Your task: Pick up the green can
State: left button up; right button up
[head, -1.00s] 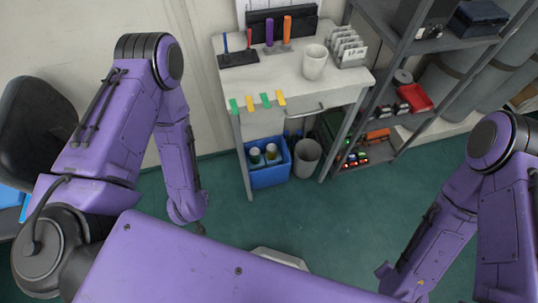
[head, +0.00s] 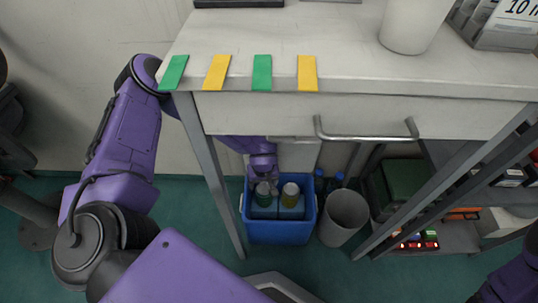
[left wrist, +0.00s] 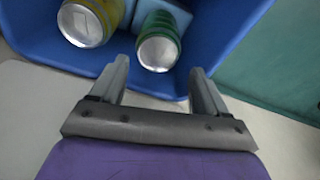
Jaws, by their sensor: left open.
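The green can (left wrist: 160,40) stands in the blue bin (head: 278,232) under the bench, and its pale round end faces the left wrist camera. In the head view the green can (head: 263,196) is partly hidden by my left gripper (head: 264,182). My left gripper is open and empty. In the left wrist view its fingertips (left wrist: 160,68) lie either side of the can's near end; contact cannot be told. A yellow can (left wrist: 88,22) is beside the green one, also in the bin. My right gripper is out of view.
The bench (head: 350,80) overhangs the bin, with a leg (head: 212,175) to its left and a drawer handle (head: 365,134) above. A grey waste bin (head: 343,217) stands right of the blue bin. A shelf (head: 440,238) is farther right. Green floor is open in front.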

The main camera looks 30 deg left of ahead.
aim_at(264, 188)
pick_arm(q)
jog(key=f+b, duration=0.1)
jog(key=f, duration=0.3)
jog(key=shift+w+f, duration=0.1)
jog(key=shift+w, duration=0.1)
jog(key=f+b, duration=0.2)
jog(key=f, duration=0.1)
jog(key=f+b, duration=0.1)
jog(key=f, duration=0.1)
jog(key=shift+w+a, duration=0.15)
jog(key=shift+w, duration=0.1)
jog(key=shift+r, duration=0.1)
jog(key=c, duration=0.9)
